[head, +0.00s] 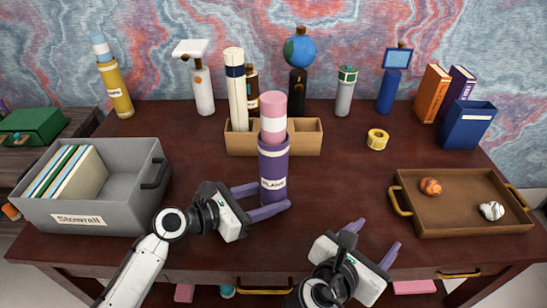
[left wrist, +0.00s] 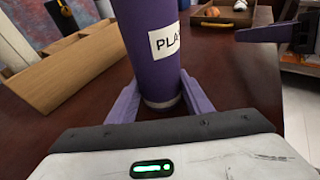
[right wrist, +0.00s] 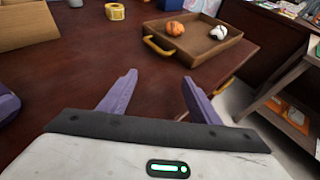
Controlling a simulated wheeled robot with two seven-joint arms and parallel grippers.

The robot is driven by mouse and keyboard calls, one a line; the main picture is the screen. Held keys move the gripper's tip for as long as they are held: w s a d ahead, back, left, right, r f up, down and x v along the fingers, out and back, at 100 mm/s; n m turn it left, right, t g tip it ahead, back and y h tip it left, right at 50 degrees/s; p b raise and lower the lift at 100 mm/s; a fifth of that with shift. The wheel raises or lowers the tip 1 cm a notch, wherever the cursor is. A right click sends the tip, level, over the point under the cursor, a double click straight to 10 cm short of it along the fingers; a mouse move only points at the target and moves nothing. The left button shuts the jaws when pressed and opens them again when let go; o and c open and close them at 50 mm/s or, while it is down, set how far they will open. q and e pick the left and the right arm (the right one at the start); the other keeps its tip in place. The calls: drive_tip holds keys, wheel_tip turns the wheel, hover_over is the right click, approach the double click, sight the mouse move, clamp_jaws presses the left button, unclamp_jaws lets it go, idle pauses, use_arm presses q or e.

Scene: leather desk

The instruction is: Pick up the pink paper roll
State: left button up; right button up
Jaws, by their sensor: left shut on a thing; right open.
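A pink paper roll (head: 273,104) with a white band stands up out of a purple tube (head: 273,168) labelled "PLA…" in the middle of the desk. My left gripper (head: 268,200) is shut on the lower part of the purple tube, one finger on each side. The left wrist view shows the tube (left wrist: 150,45) upright between the fingers, its base at the desk; the pink roll is out of that view. My right gripper (head: 378,243) is open and empty near the desk's front edge, right of the tube. It also shows in the right wrist view (right wrist: 155,88).
A wooden box (head: 305,137) with a tall cream roll (head: 236,90) stands behind the tube. A grey bin (head: 120,210) of files is at left, a brown tray (head: 462,215) with two crumpled balls at right. A yellow tape roll (head: 377,138) lies behind.

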drive_tip(key=w+a+r+n+t+y, duration=0.1)
drive_tip(key=a+r+y, duration=0.1)
drive_tip(key=a, duration=0.5)
drive_tip(key=w+a+r+n+t+y, duration=0.1)
drive_tip(key=w+a+r+y, duration=0.1)
drive_tip(key=a+r, duration=0.2)
drive_tip(key=w+a+r+t+y, duration=0.1)
drive_tip(key=a+r+t+y, duration=0.1)
drive_tip(key=a, duration=0.8)
drive_tip(key=shift+w+r+n+y, duration=0.4)
drive_tip(key=shift+r, duration=0.15)
drive_tip(key=n+t+h, duration=0.2)
drive_tip(key=n+t, duration=0.1)
drive_tip(key=t, duration=0.1)
approach(271, 121)
drive_tip(key=x, duration=0.4)
drive_tip(key=shift+w+f, duration=0.25)
drive_tip(key=shift+f, duration=0.15)
drive_tip(key=x, duration=0.5)
drive_tip(key=shift+w+d+r, duration=0.2)
drive_tip(key=shift+w+r, duration=0.2)
drive_tip(key=x, duration=0.6)
drive_tip(key=shift+a+f, duration=0.1)
drive_tip(key=shift+f, duration=0.05)
drive_tip(key=shift+c, duration=0.4)
clamp_jaws()
